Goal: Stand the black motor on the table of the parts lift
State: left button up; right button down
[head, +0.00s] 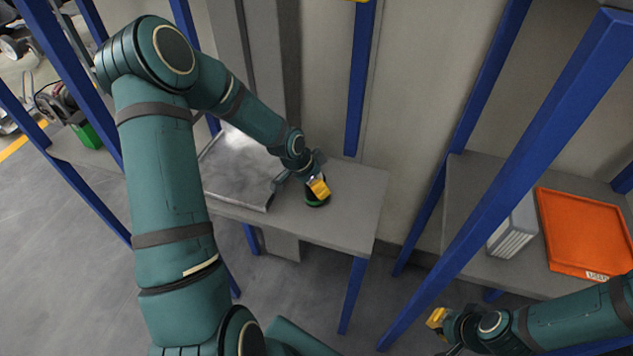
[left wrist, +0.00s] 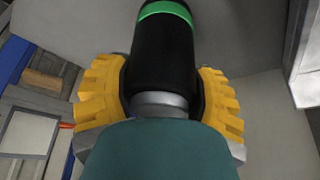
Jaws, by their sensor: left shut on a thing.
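The black motor (left wrist: 163,58) is a dark cylinder with a green band, seen between the yellow fingers of my left gripper (left wrist: 162,98) in the left wrist view. In the head view my left gripper (head: 319,187) is over the grey table (head: 355,208), shut on the motor (head: 316,202). Little of the motor shows there, mostly its green and black end. I cannot tell whether the motor touches the table top. My right gripper (head: 437,318) is at the lower right, away from the table. Its fingers are too small and turned to judge.
A shiny metal plate (head: 238,165) lies on the left part of the same table. Blue posts (head: 362,75) rise around it. On the right, another shelf (head: 470,185) carries an orange tray (head: 590,240) and a grey ribbed box (head: 513,232). The table's right part is clear.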

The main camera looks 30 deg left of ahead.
pick_arm(q)
jog(key=o, duration=1.4)
jog(key=shift+s+a+r, duration=0.1)
jog(key=shift+r, duration=0.35)
jog(key=p+v, duration=0.2)
jog(key=v, duration=0.9)
jog(key=shift+s+r, duration=0.1)
jog(key=shift+r, duration=0.05)
